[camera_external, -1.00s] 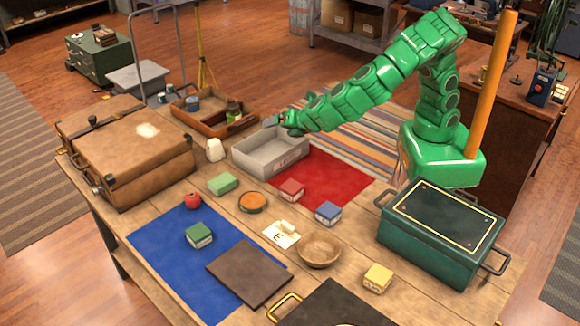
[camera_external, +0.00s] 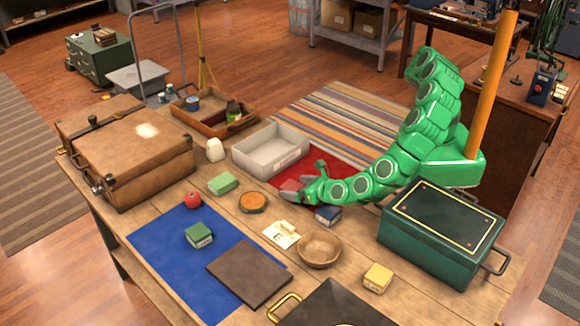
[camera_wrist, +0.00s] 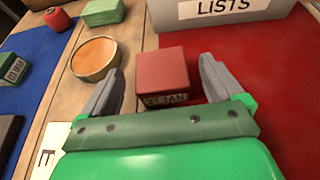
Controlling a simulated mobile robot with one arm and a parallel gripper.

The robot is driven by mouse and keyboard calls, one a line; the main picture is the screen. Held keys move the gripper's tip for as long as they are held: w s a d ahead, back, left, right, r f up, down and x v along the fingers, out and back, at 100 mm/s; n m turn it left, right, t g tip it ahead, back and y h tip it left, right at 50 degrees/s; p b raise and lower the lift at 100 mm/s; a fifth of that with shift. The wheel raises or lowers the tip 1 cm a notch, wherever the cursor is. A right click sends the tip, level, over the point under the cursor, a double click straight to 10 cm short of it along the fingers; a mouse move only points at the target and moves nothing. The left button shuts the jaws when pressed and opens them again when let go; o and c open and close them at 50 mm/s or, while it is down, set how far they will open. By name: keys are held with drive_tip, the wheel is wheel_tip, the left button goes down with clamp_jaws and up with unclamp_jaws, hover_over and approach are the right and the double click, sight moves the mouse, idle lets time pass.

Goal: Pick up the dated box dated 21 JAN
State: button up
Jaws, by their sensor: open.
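In the external view the red box (camera_external: 290,185) is partly hidden by my gripper (camera_external: 302,186). In the wrist view my gripper (camera_wrist: 160,88) is open, one grey finger on each side of the red box, with gaps on both sides. I cannot tell how low the fingers are. A green box (camera_wrist: 13,69) on the blue mat (camera_external: 165,245) also bears a date, seemingly 10 JAN.
A grey tray labelled LISTS (camera_wrist: 225,10) stands just behind the red box. The blue box (camera_external: 328,214) is close to my arm. An orange-topped round dish (camera_wrist: 95,58), a wooden bowl (camera_external: 319,249) and a yellow box (camera_external: 377,278) are nearby.

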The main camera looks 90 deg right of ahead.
sight(285, 183)
drive_tip(key=shift+x, duration=2.45)
drive_tip(key=c, duration=1.1)
drive_tip(key=shift+r, duration=0.1)
drive_tip(key=shift+r, duration=0.6)
wheel_tip(285, 183, up, 2)
drive_tip(key=shift+r, duration=0.1)
drive_tip(key=s+d+r, duration=0.1)
drive_tip(key=s+r, duration=0.2)
drive_tip(key=s, duration=0.1)
drive_tip(key=s+d+r, duration=0.2)
drive_tip(key=s+r, duration=0.1)
drive_tip(key=s, duration=0.1)
drive_tip(key=s+d+r, duration=0.2)
drive_tip(key=s+r, duration=0.1)
drive_tip(key=s, duration=0.2)
drive_tip(key=shift+d+r, duration=0.2)
drive_tip(key=shift+r, duration=0.05)
